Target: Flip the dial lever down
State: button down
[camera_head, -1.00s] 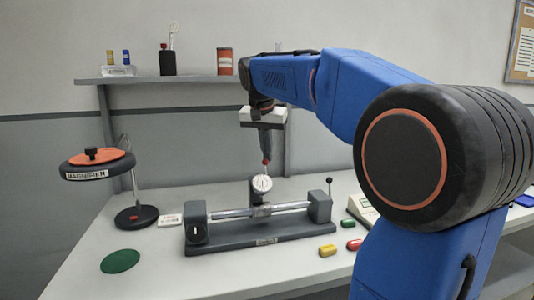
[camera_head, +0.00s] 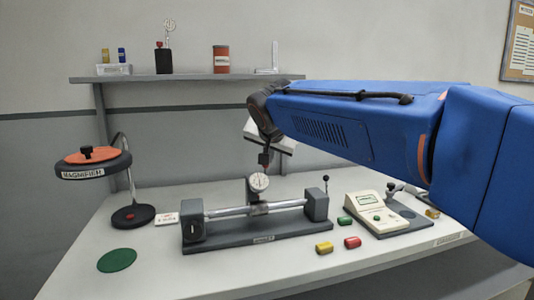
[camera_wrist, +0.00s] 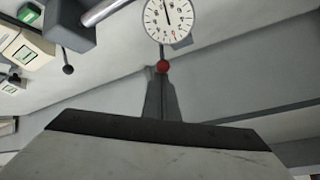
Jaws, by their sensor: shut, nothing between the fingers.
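The round white dial (camera_head: 259,182) stands upright on the grey bench fixture (camera_head: 290,236), over its metal rod. In the wrist view the dial (camera_wrist: 171,18) shows at the top, with a thin stem ending in a red ball (camera_wrist: 163,66). I take this stem for the lever; it points up from the dial. My gripper (camera_head: 264,158) is tilted, just above the dial. In the wrist view its shut fingers (camera_wrist: 162,82) end at the red ball; whether they touch it I cannot tell.
A black-knobbed lever (camera_head: 326,180) rises at the fixture's right end. A meter box (camera_head: 377,213) and several small coloured blocks lie to the right. A magnifier (camera_head: 92,163) and green disc (camera_head: 117,260) are at left. A shelf (camera_head: 190,79) runs behind.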

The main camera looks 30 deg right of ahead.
jog(key=shift+s+a+f+t, duration=0.15)
jog(key=shift+s+t, duration=0.25)
jog(key=shift+w, duration=0.1)
jog(key=shift+w+d+f, duration=0.25)
jog(key=shift+w, duration=0.4)
jog(key=d+v, duration=0.1)
jog(key=v, duration=0.8)
jog(key=shift+s+d, duration=0.3)
jog(key=shift+s, duration=0.2)
jog(key=shift+r, duration=0.1)
dwell(0.4)
